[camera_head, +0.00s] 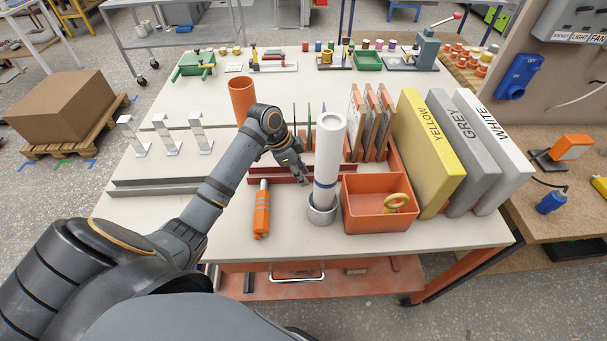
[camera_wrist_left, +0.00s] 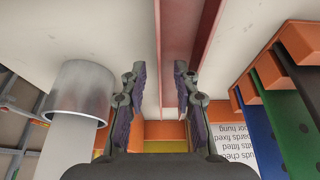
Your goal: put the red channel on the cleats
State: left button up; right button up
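The red channel (camera_head: 262,180) is a long dark-red bar lying on the white table, running left to right behind the orange-handled tool. My left gripper (camera_head: 303,178) is just above its middle, pointing down. In the left wrist view the gripper (camera_wrist_left: 158,85) is open, and the red channel (camera_wrist_left: 205,45) runs behind and between its fingers; I cannot tell whether they touch it. Three silver angled stands, perhaps the cleats (camera_head: 171,135), stand in a row at the table's left. My right gripper is out of view.
A white tube (camera_head: 330,140) stands upright in a metal cup (camera_head: 321,211) close to the gripper. An orange bin (camera_head: 362,212), orange-handled tool (camera_head: 261,212) and orange cup (camera_head: 242,95) are nearby. Grey rails (camera_head: 150,186) lie at left. Upright panels (camera_head: 420,140) stand at right.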

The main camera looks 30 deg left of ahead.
pick_arm(q)
jog(key=shift+c, duration=0.4)
grip_shut()
notch_tip(320, 180, up, 10)
jog(key=shift+b, duration=0.4)
